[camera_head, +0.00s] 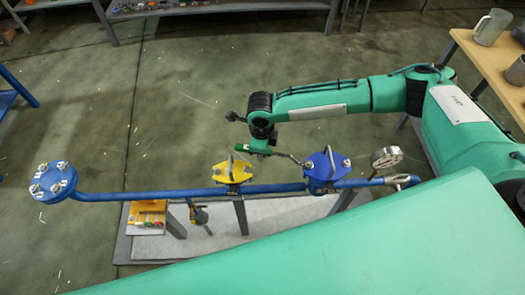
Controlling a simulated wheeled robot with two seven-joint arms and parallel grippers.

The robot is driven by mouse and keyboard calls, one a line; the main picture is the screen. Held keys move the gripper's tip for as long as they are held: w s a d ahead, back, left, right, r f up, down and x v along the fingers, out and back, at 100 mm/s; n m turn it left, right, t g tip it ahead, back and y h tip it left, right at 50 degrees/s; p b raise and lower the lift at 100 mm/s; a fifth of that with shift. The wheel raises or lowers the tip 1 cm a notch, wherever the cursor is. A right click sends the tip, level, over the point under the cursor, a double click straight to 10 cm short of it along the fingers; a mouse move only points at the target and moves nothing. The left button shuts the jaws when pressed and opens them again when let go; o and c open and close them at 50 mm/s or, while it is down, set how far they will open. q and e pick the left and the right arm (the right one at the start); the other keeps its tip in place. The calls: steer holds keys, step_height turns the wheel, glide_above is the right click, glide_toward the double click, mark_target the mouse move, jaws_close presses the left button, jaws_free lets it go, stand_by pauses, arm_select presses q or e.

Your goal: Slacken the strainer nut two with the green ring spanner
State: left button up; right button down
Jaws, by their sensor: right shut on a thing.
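My right gripper (262,152) hangs from the dark wrist, between and just above the yellow and blue flanged covers on the blue pipe. It is shut on a slim tool, which I take to be the green ring spanner (290,158). Its visible shaft looks grey, with green near the jaws, and it reaches right to the edge of the blue cover (321,170). I cannot tell whether its ring sits around a nut. The blue cover carries small bright nuts and a raised handle; which is strainer nut two is not clear. My left gripper is not in view.
A blue pipe (150,196) runs across, with a bolted blue flange (53,182) at left and a yellow cover (232,171). A pressure gauge (387,157) stands right of the blue cover. A wooden table (487,62) is at upper right.

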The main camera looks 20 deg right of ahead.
steer(key=shift+r, duration=0.15)
steer(key=shift+w+d+m+p, duration=0.2)
steer(key=shift+w+m+p, duration=0.1)
steer(key=shift+p, duration=0.1)
stand_by(0.4)
step_height(320, 180, up, 8)
steer(key=p, duration=0.8)
steer(key=shift+s+r, duration=0.1)
steer(key=shift+r, duration=0.15)
steer(key=shift+f, duration=0.1)
